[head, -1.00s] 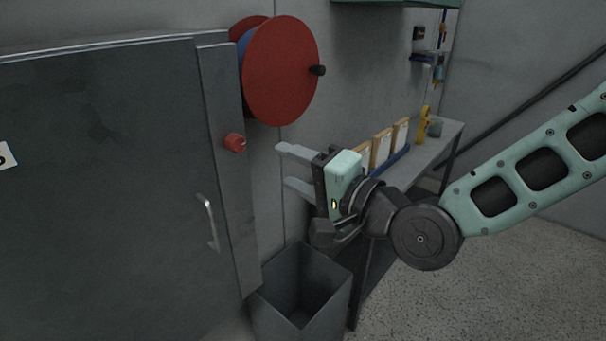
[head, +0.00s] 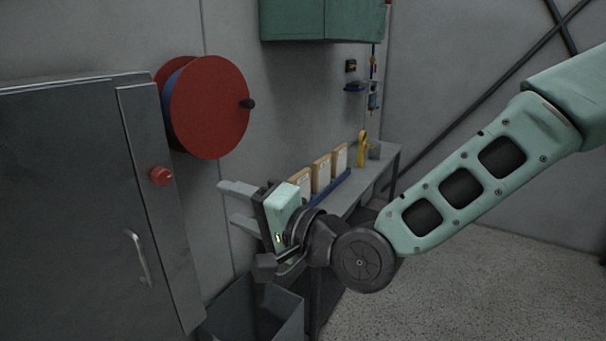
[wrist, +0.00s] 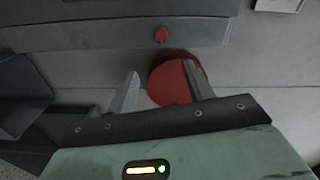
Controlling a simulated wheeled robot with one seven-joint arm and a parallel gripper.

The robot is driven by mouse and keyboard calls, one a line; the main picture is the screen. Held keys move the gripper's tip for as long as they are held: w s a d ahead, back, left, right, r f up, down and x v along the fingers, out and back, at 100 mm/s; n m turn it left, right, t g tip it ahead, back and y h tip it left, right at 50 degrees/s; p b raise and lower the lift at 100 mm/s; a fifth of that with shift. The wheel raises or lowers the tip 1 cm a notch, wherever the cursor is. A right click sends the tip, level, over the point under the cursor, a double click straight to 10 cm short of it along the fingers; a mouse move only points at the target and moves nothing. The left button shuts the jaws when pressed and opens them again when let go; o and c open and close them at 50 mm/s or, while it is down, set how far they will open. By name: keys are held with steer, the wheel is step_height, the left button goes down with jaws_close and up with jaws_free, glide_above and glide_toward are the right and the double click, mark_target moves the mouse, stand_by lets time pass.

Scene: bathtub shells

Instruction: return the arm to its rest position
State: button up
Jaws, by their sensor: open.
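My gripper (head: 229,204) is open, with its two grey fingers apart and nothing between them. In the head view it is near the middle, its fingers pointing left toward the grey cabinet (head: 70,215). My arm comes in from the right side and is bent at the dark round joint. In the wrist view both fingers of my gripper (wrist: 162,88) show, spread apart, with the red reel (wrist: 172,84) behind them in the picture.
The cabinet has a red knob (head: 161,176) and a handle (head: 138,257). A red reel (head: 210,107) is on the wall. A dark bin (head: 250,310) stands below my gripper. A bench (head: 385,165) with boxes stands behind. The speckled floor (head: 450,290) at right is clear.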

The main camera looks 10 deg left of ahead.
steer(key=s+d+f+n+g+h, duration=0.3)
steer(key=s+d+f+n+h, duration=0.4)
steer(key=d+f+h, duration=0.35)
steer(key=s+d+n+g+h, duration=0.1)
steer(key=s+d, duration=0.2)
steer(key=d, duration=0.4)
steer(key=s+d+g+h+b, duration=0.1)
steer(key=s+d+h, duration=0.1)
steer(key=s+d, duration=0.2)
steer(key=s+d+n+g+h, duration=0.1)
steer(key=s+d, duration=0.3)
steer(key=d, duration=0.6)
steer(key=shift+s+n+g+h, duration=0.2)
steer(key=shift+n+g+h, duration=0.15)
steer(key=shift+h, duration=0.4)
